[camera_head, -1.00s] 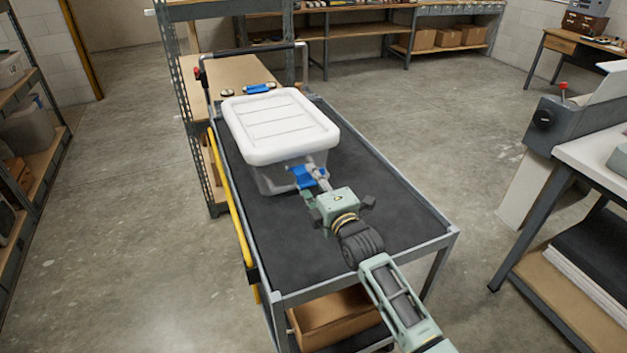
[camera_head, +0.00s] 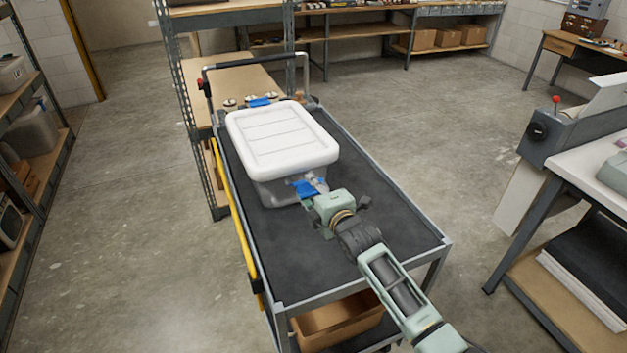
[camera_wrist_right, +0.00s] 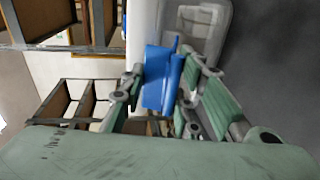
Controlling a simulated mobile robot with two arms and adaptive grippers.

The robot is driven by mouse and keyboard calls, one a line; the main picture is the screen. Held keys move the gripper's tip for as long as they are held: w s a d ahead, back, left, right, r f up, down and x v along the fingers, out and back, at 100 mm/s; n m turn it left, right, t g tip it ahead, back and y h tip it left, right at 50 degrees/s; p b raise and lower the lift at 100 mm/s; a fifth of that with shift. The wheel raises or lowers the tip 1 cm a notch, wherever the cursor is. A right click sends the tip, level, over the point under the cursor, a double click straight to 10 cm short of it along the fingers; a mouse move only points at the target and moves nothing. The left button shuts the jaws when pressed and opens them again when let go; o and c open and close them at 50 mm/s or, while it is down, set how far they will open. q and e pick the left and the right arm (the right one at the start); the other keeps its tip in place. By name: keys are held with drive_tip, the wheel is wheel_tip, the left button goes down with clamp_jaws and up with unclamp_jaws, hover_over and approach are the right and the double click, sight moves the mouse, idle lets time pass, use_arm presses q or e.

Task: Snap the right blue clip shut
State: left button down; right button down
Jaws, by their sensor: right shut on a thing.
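A clear box (camera_head: 279,191) with a white lid (camera_head: 282,140) stands on the cart's dark top. A blue clip (camera_head: 304,188) is on the box's near side, below the lid rim. My right gripper (camera_head: 317,184) reaches it from the front right. In the right wrist view the blue clip (camera_wrist_right: 159,78) lies between the green fingers of my right gripper (camera_wrist_right: 164,72), which is shut on it. The fingers partly hide the clip in the head view, and I cannot tell whether it is latched. My left gripper is not in view.
The cart (camera_head: 300,280) has a metal rim and a yellow bar (camera_head: 236,225) along its left side. Its top is clear right of the box. A blue item (camera_head: 260,101) shows behind the box. Shelving stands at left, a workbench (camera_head: 600,165) at right.

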drive_tip(key=g+p, duration=0.1)
drive_tip(key=r+p, duration=0.1)
drive_tip(key=p, duration=0.1)
drive_tip(key=shift+w+a+r+g+h, duration=0.1)
drive_tip(key=shift+w+r+g+h, duration=0.05)
drive_tip(key=shift+w+g+h, duration=0.2)
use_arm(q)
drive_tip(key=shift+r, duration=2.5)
use_arm(e)
drive_tip(key=shift+w+a+r, duration=0.25)
drive_tip(key=shift+w+r, duration=0.3)
drive_tip(key=shift+r, duration=0.3)
drive_tip(key=c, duration=1.5)
unclamp_jaws()
drive_tip(key=shift+o, duration=0.5)
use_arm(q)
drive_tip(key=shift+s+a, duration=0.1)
use_arm(e)
drive_tip(key=shift+f, duration=0.2)
drive_tip(key=shift+s, duration=0.15)
